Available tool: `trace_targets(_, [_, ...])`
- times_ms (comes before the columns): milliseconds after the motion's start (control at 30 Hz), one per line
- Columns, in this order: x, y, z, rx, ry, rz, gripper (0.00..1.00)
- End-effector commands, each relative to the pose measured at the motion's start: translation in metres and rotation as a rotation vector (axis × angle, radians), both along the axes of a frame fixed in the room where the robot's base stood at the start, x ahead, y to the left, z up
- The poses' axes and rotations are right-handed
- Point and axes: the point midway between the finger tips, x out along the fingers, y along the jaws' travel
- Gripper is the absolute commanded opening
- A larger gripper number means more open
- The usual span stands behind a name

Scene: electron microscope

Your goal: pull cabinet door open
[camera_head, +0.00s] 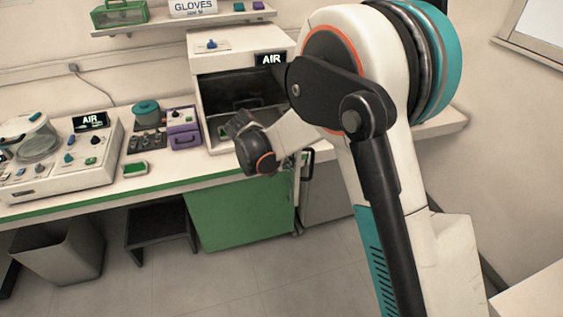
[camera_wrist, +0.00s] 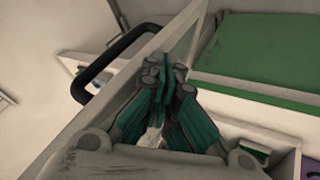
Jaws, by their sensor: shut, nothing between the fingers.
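My gripper (camera_wrist: 163,75) is shut and empty, its teal fingers together in the wrist view. A pale cabinet door (camera_wrist: 190,42) is seen nearly edge-on there, running diagonally past the fingertips. Its black bar handle (camera_wrist: 88,72) is on the left face, and my fingers are to the right of it, not around it. The door appears to stand out at an angle; whether my fingers touch it I cannot tell. In the head view the dark handle (camera_head: 309,164) shows beside my wrist, while my arm hides most of the gripper and door.
A green panel (camera_head: 240,217) is under the counter (camera_head: 60,210), left of the handle. A stool (camera_head: 160,222) and a bin (camera_head: 60,250) stand further left. Instruments and a white box (camera_head: 245,52) are on the counter. The floor in front is clear.

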Motion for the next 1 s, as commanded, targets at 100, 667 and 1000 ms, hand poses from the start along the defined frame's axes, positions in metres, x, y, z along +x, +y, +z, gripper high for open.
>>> trace_targets(100, [-0.004,-0.031,0.000,0.000,-0.001,0.061,0.00])
trace_targets(667, [0.021,-0.189,-0.001,0.001,-0.001,0.285,0.00])
trace_targets(1000, [0.043,-0.237,0.000,0.000,0.001,0.288,0.00])
